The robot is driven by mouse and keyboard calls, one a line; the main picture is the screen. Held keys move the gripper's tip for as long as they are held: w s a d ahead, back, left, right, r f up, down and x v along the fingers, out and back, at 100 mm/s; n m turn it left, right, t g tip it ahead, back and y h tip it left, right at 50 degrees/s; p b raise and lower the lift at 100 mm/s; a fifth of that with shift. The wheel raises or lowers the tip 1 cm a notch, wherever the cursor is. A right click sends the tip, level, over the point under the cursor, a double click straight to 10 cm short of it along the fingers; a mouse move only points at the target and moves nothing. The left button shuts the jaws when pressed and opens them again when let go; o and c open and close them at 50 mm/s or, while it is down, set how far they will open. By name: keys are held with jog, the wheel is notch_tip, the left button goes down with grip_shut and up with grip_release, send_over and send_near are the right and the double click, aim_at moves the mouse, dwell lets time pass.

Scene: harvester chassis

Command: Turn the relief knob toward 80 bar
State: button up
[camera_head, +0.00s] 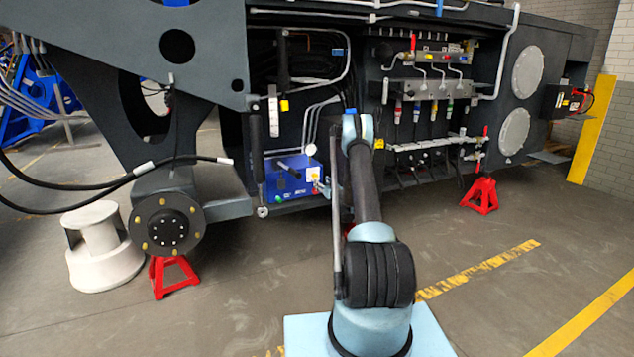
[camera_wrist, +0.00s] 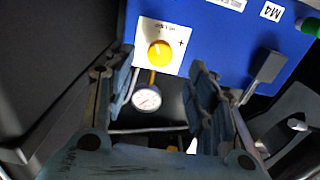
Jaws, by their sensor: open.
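The relief knob (camera_wrist: 160,53) is a round yellow-orange knob on a white plate (camera_wrist: 145,34) with small print and a plus mark on its right. The plate is on a blue box (camera_wrist: 225,45), which also shows in the head view (camera_head: 288,182). A round white-faced pressure gauge (camera_wrist: 147,98) sits below the knob in the wrist view; its reading is too small to tell. My gripper (camera_wrist: 161,82) is open and empty, with one finger on each side of the view below the knob. The fingers appear apart from the knob. In the head view my arm largely hides the gripper.
A dark lever (camera_wrist: 264,72) stands out from the box right of my fingers, near a green button (camera_wrist: 309,26). Dark chassis walls (camera_wrist: 60,55) lie left. In the head view, red stands (camera_head: 481,195), a stool (camera_head: 100,248) and open floor surround the chassis.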

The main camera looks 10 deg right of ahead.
aim_at(316, 177)
jog(key=x, duration=0.8)
jog(key=c, duration=1.1)
